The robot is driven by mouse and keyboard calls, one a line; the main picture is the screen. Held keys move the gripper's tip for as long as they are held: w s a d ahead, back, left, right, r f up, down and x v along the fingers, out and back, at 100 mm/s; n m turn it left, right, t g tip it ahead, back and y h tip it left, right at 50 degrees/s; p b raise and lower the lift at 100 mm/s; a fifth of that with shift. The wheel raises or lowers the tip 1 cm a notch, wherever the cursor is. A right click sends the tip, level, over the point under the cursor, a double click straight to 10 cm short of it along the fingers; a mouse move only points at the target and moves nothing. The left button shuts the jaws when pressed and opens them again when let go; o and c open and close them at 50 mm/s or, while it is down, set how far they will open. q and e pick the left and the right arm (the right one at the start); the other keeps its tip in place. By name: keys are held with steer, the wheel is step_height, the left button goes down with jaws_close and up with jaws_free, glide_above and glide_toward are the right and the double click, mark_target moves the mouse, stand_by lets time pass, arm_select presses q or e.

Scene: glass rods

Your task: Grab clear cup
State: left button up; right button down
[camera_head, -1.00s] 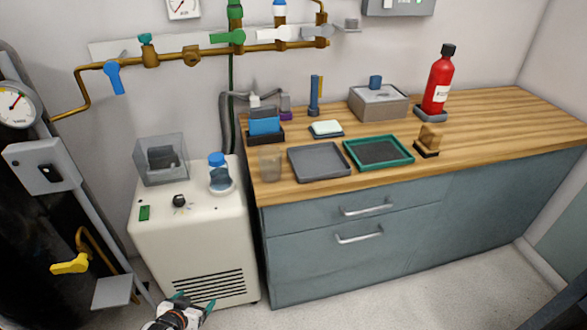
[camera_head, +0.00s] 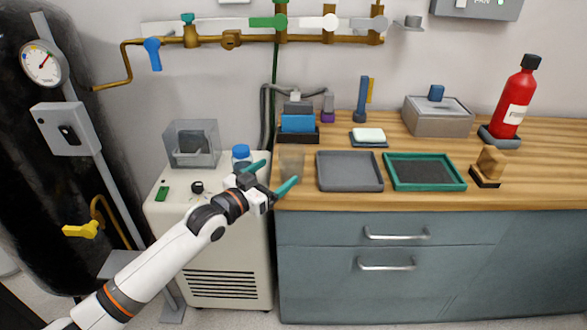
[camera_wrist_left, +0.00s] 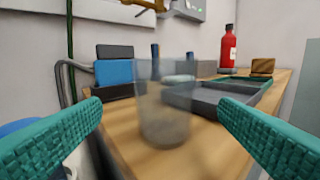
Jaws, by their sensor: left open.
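The clear cup (camera_head: 292,162) stands upright at the left end of the wooden counter, just in front of the blue block in its dark holder. In the left wrist view the clear cup (camera_wrist_left: 164,108) shows between my two teal fingers, a little left of the middle and beyond the fingertips. My left gripper (camera_head: 273,178) is open and empty, close to the cup on its front left side, and its fingers do not appear to touch it. My right gripper is not in view.
A grey tray (camera_head: 349,183) lies right of the cup, with a green-rimmed tray (camera_head: 460,184) beyond it. A blue-capped bottle (camera_head: 241,153) stands on the white cabinet (camera_head: 213,256), left of the cup. The blue block (camera_head: 297,123) is behind the cup.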

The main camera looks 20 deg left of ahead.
mark_target(282, 170)
arm_select(q)
steer(key=x, duration=0.3)
steer(key=shift+w+d+f, duration=0.1)
steer(key=shift+w+d, duration=0.05)
steer(key=shift+w, duration=0.15)
steer(key=b+x, duration=0.1)
steer(key=x, duration=0.3)
steer(key=shift+w+d+f, duration=0.15)
steer(key=shift+w+d, duration=0.15)
steer(key=shift+w, duration=0.05)
steer(key=c, duration=1.1)
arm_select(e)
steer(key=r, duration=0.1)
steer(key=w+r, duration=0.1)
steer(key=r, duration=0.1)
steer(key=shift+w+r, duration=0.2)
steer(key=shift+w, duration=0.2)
